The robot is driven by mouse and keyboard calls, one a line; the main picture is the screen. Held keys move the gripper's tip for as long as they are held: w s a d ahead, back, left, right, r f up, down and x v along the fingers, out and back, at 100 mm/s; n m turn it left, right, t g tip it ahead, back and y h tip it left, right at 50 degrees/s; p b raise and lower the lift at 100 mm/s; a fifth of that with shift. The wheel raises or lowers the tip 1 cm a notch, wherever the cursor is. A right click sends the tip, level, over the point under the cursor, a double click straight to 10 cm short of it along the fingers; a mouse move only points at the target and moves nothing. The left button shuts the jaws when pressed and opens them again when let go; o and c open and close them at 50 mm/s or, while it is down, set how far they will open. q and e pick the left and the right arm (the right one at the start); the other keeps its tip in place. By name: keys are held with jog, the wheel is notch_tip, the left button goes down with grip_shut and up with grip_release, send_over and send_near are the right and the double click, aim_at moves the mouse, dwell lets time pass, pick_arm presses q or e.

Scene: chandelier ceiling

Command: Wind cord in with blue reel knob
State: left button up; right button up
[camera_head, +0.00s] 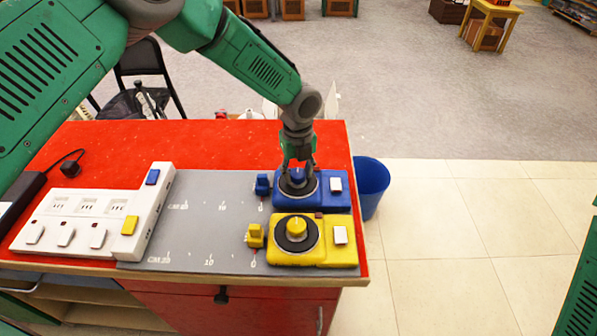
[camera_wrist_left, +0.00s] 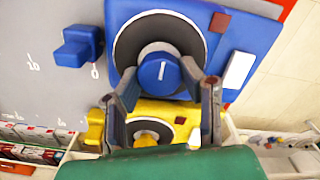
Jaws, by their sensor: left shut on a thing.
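The blue reel (camera_head: 338,198) sits at the right end of the grey mat (camera_head: 200,215), with a dark disc and a white patch on top. Its blue knob (camera_wrist_left: 160,73) bears a white line that points up in the left wrist view. My left gripper (camera_head: 298,165) reaches down from above and is shut on this knob, one finger at each side. A blue plug-like end piece (camera_head: 262,184) lies close to the reel's left side, by the 0 mark. I can make out no cord between them. My right gripper is not in view.
A yellow reel (camera_head: 335,254) with a yellow end piece (camera_head: 255,236) stands just in front. A white power strip (camera_head: 85,220) and a black plug (camera_head: 70,168) lie at left. A blue bin (camera_head: 372,185) stands beyond the red table's right edge.

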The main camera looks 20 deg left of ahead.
aim_at(298, 171)
pick_arm(q)
jog(key=shift+w+r, duration=0.25)
jog(key=shift+w, duration=0.1)
jog(key=o, duration=1.1)
jog(key=shift+o, duration=0.2)
jog(key=shift+f, duration=0.15)
jog(key=shift+s, duration=0.1)
notch_tip(298, 171, up, 12)
jog(key=shift+f, duration=0.1)
